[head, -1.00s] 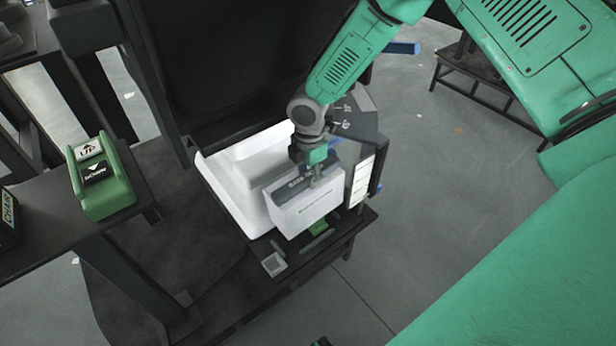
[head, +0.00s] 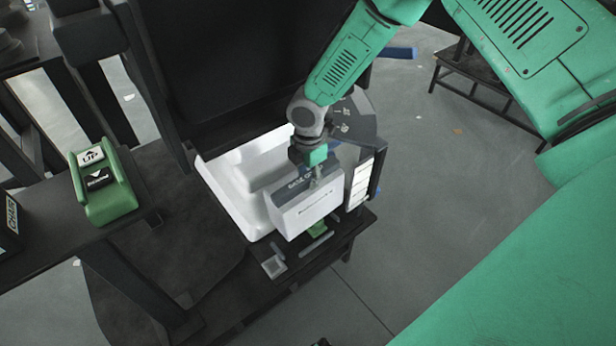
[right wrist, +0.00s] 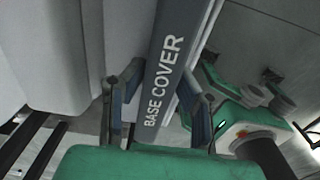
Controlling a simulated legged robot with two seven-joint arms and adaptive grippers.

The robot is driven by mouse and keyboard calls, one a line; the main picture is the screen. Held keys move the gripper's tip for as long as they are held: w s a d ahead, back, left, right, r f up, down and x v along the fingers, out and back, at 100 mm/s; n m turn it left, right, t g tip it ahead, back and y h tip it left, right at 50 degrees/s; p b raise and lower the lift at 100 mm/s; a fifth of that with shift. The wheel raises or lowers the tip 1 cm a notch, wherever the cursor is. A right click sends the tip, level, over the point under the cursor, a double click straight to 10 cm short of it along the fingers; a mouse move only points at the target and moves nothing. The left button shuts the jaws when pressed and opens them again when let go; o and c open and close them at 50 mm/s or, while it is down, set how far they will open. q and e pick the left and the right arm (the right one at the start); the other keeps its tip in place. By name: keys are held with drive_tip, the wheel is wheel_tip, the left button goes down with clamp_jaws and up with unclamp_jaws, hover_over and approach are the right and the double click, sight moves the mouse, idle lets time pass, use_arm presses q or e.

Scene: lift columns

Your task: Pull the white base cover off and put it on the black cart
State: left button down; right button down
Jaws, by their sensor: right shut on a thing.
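The white base cover (head: 302,208) is a box-like panel with a dark grey top strip. In the right wrist view the strip (right wrist: 165,75) reads "BASE COVER". My right gripper (head: 318,180) comes down onto it from above. In the right wrist view my right gripper (right wrist: 165,105) has one finger on each side of the strip and is shut on it. The cover stands upright at the front of a larger white moulded body (head: 240,185). My left gripper is not in view. I cannot clearly make out the black cart.
A green control box (head: 102,187) with UP and down buttons sits on a dark beam at the left. A dark low platform (head: 320,255) lies under the cover, with small parts on it. A dark stepped stand (head: 480,80) is at the upper right. Grey floor (head: 450,180) is clear at the right.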

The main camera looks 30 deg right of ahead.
drive_tip(key=shift+r, duration=0.1)
drive_tip(key=shift+r+p, duration=3.65)
drive_tip(key=shift+r, duration=0.05)
